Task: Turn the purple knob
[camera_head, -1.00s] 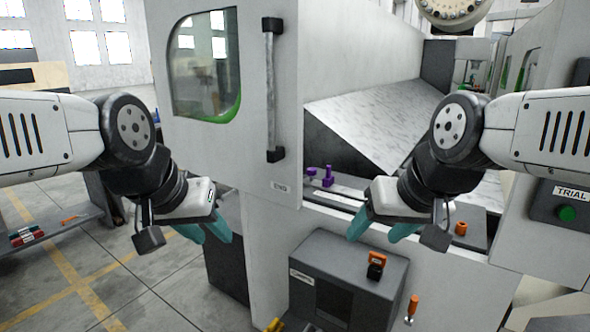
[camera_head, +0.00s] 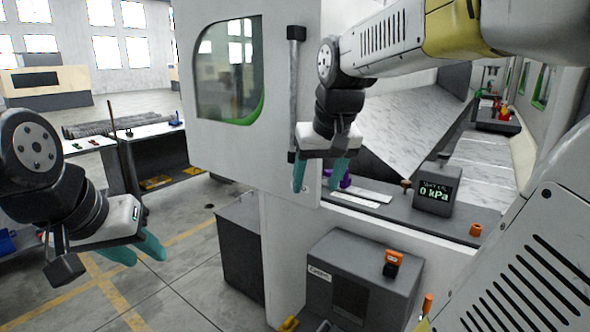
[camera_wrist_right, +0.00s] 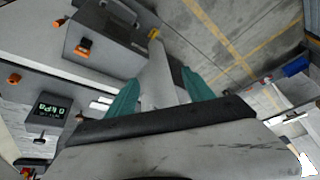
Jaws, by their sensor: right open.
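The purple knob (camera_head: 346,181) sits on the machine's grey ledge, just right of the door's lower corner. It is partly hidden behind my right gripper's finger, and I cannot make it out in the right wrist view. My right gripper (camera_head: 317,184) is open, pointing down in front of the door's lower edge, just left of the knob in the head view. I cannot tell whether it touches the door. In the right wrist view its teal fingers (camera_wrist_right: 160,85) are parted with nothing held between them. My left gripper (camera_head: 147,259) is open and empty at the lower left, away from the machine.
A grey box (camera_head: 358,285) with an orange switch (camera_head: 393,258) juts out below.

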